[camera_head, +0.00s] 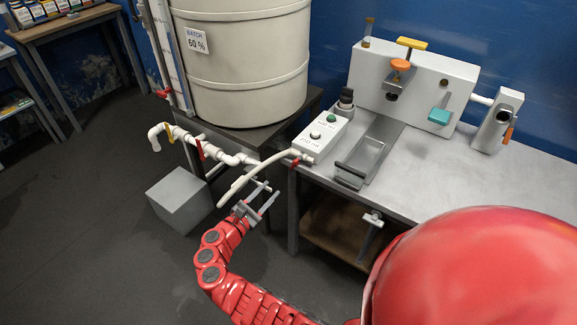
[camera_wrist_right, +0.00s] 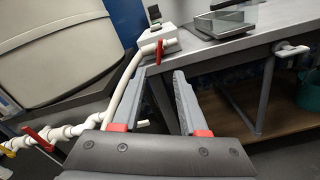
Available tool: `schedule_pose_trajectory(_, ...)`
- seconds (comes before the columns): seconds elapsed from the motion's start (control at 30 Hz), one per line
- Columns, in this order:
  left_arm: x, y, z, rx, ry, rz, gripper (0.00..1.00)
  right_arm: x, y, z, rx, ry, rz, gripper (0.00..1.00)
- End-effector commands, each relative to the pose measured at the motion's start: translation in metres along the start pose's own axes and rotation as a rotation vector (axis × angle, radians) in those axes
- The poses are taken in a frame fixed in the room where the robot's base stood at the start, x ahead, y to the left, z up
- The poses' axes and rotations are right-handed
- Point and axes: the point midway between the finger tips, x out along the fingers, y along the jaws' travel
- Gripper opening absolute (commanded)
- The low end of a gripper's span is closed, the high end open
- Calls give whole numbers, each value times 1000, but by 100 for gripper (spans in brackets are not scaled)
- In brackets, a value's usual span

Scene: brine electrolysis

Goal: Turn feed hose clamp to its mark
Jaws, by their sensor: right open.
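In the right wrist view the clamp is beyond the open fingertips (camera_wrist_right: 161,76), and the hose passes left of the left finger. My left gripper is out of view.
A large cream tank (camera_head: 245,70) stands on a dark stand, with white piping and red and yellow valve handles (camera_head: 199,149) below. A white button box (camera_head: 320,137) and metal tray (camera_head: 365,155) are on the table. A grey block (camera_head: 178,200) stands on the floor.

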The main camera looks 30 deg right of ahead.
Motion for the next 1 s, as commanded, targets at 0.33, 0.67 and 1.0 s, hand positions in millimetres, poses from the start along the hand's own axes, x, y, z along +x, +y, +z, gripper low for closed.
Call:
schedule_pose_trajectory(0.33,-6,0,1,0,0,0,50,84,-1,-2,1,2,-4,42)
schedule_pose_trajectory(0.67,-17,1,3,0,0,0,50,129,1,-3,5,5,1,42)
schedule_pose_trajectory(1.0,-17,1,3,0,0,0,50,133,2,-2,4,5,3,42)
